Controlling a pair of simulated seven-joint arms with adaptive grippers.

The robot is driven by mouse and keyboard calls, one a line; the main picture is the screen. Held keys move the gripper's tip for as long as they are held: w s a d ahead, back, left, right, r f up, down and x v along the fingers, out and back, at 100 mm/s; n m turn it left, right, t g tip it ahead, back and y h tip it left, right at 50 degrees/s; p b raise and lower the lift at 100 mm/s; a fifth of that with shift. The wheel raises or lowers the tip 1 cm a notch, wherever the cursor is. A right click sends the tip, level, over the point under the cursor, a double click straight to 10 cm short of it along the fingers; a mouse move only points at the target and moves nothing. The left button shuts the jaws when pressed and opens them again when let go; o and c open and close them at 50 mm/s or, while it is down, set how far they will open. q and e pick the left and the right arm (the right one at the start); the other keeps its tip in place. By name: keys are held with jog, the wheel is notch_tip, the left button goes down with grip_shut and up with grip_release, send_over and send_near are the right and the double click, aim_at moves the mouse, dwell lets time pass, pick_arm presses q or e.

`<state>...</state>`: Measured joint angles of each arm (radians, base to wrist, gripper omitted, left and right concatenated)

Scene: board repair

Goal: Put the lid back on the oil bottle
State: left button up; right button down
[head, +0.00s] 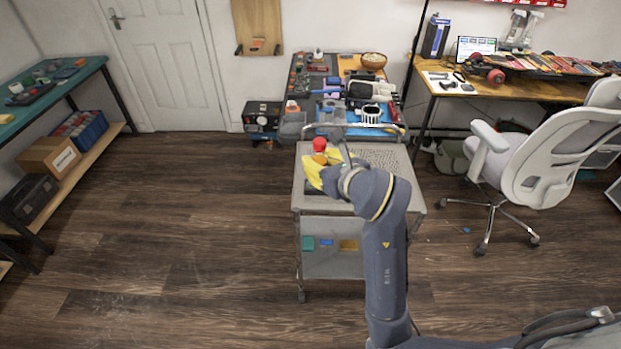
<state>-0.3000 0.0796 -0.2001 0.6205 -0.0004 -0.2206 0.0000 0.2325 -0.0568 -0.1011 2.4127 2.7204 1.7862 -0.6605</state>
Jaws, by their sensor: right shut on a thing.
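My right gripper (331,168) reaches in over the near left part of the grey cart (322,228). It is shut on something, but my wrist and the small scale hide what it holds. Right at the gripper is a red rounded piece (319,144), with a small orange part (320,158) just under it. I cannot tell for sure whether these are the lid and the oil bottle. A crumpled yellow thing (313,173) lies beside the gripper on its left. My left gripper is not in view.
Behind the cart, a bench (338,70) is crowded with tools and a bowl (373,61). A white office chair (545,160) stands right, by a wooden desk (440,88). A shelf (60,160) lines the left wall. The floor (170,240) left of the cart is clear.

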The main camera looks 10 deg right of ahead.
jog(key=w+d+f+m+h, duration=0.3)
jog(key=w+d+m+h, duration=0.25)
jog(key=w+d, duration=0.65)
jog(key=d+f+m+g+h, duration=0.1)
jog(key=d+m+h, duration=0.3)
jog(key=d, duration=0.4)
jog(key=d+f+m+g+h, duration=0.2)
jog(key=d+m+g+h, duration=0.1)
jog(key=d, duration=0.5)
jog(key=shift+f+m+g+h, duration=0.25)
jog(key=shift+m+g+h, duration=0.2)
jog(key=shift+h, duration=0.3)
notch_tip(320, 180, down, 16)
jog(key=shift+f, duration=0.1)
jog(key=shift+f, duration=1.9)
jog(key=shift+f, duration=0.1)
